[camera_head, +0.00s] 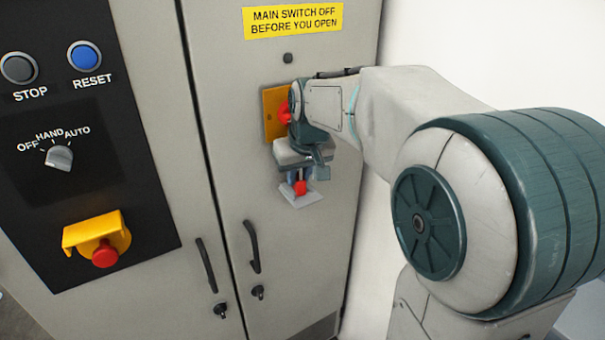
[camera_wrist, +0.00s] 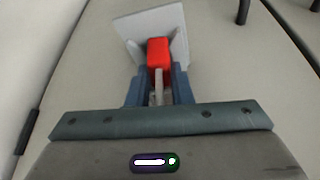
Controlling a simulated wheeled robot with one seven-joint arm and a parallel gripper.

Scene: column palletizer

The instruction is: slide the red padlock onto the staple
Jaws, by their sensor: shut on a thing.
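The red padlock (camera_head: 300,187) is small in the head view, below my wrist and in front of the cabinet door. It shows larger in the wrist view (camera_wrist: 159,52), with its pale shackle (camera_wrist: 158,88) pointing back between my fingers. My gripper (camera_wrist: 159,80) is shut on the padlock, one blue finger on each side. A light grey plate or tray (camera_wrist: 133,26) lies just beyond and around the padlock. I cannot tell whether the padlock touches it. The staple is not clearly visible; my wrist covers much of the yellow switch plate (camera_head: 270,115) with its red part (camera_head: 284,113).
The door carries a yellow warning label (camera_head: 293,21) above and black handles (camera_head: 252,247) below left. On the left a black panel holds a selector knob (camera_head: 59,158), a blue reset button (camera_head: 84,56) and a yellow-framed red button (camera_head: 105,252).

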